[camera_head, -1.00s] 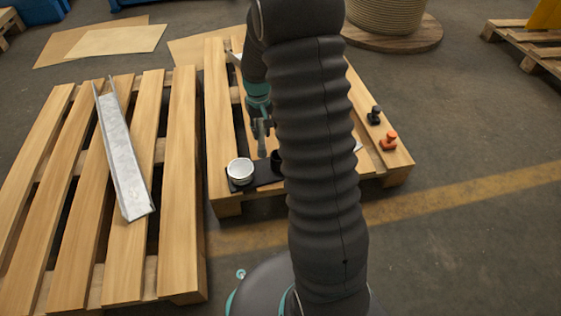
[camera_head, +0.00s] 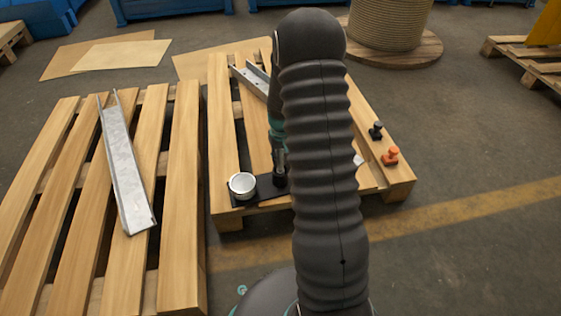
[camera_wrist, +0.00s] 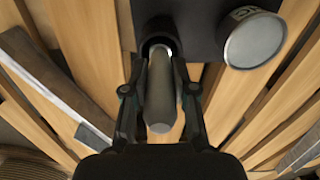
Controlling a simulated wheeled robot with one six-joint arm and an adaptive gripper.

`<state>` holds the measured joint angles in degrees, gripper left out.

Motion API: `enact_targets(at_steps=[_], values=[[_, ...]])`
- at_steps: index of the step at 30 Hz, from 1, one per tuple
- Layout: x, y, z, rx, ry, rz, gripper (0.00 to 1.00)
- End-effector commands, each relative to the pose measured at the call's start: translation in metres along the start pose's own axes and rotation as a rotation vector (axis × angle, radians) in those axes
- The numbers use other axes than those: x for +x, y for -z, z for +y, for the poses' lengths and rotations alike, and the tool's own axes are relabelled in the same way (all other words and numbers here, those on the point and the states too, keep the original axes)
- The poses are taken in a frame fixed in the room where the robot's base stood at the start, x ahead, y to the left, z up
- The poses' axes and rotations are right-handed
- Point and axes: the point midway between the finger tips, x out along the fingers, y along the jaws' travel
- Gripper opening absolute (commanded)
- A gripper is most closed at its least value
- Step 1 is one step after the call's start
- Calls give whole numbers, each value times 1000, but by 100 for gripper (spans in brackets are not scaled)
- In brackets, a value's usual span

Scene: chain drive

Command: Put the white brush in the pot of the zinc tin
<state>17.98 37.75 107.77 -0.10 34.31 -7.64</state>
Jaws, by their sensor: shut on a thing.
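My gripper (camera_wrist: 160,72) is shut on a grey-looking brush handle (camera_wrist: 160,100), which stands between its fingers. The far end of the brush lies at the mouth of a dark round pot (camera_wrist: 152,43); how deep it reaches I cannot tell. The bristles are hidden.
An orange object (camera_head: 390,156) and a black object (camera_head: 375,131) stand at the pallet's right. A metal channel (camera_head: 250,80) lies at its back left. Another channel (camera_head: 127,170) lies on the left pallet (camera_head: 182,150). My arm hides much of the work pallet.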

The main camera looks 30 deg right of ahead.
Motion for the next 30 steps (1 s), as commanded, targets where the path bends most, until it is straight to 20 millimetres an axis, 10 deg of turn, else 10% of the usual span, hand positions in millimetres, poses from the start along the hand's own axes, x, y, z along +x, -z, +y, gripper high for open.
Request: enact_targets(at_steps=[13, 14, 16, 30], values=[[12, 0, 0, 0, 0, 1, 0], [11, 0, 0, 0, 0, 1, 32], [10, 0, 0, 0, 0, 1, 49], [-1, 1, 0, 0, 0, 3, 52]])
